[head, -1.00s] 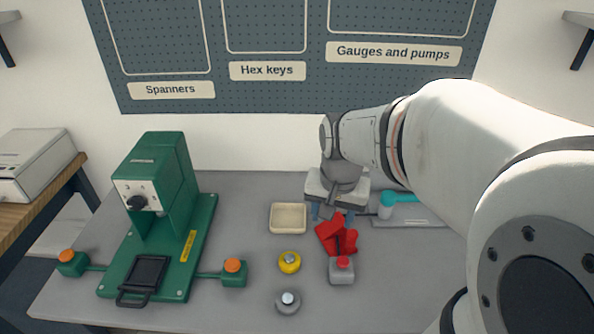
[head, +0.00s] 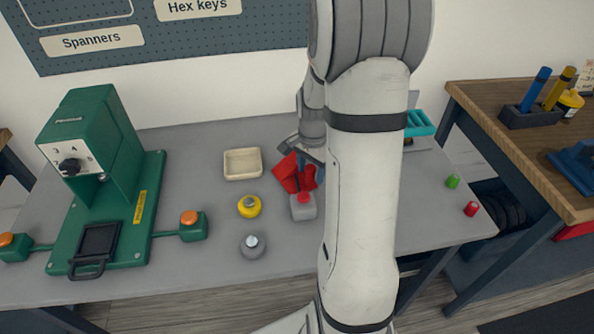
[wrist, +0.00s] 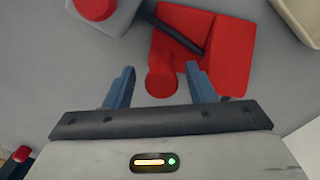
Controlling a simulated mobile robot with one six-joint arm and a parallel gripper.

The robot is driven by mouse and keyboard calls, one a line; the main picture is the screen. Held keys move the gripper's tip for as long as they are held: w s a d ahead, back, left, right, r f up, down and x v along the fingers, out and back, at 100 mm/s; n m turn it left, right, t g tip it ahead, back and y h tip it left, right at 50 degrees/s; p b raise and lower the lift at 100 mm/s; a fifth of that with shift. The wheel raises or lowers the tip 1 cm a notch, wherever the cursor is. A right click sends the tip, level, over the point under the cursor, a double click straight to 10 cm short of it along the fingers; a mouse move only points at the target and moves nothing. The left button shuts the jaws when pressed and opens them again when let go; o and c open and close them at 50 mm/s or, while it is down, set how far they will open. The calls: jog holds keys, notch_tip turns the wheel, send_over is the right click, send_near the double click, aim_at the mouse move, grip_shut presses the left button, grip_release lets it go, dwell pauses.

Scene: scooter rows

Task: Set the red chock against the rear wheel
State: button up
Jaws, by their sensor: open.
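The red chock (head: 286,172) lies on the grey bench, partly hidden by my arm in the head view. In the wrist view the chock (wrist: 222,55) shows as a red block with a rounded red end near the fingers. My gripper (wrist: 160,80) is open, its two blue fingers on either side of that rounded end. I cannot tell whether they touch it. In the head view my gripper (head: 308,168) is low over the chock, mostly hidden by my arm. No scooter or mounted rear wheel is in view.
A green machine (head: 95,150) fills the bench's left. Dark tyres (head: 505,208) sit below the right table.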

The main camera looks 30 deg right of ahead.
jog(key=shift+f, duration=0.95)
grip_shut()
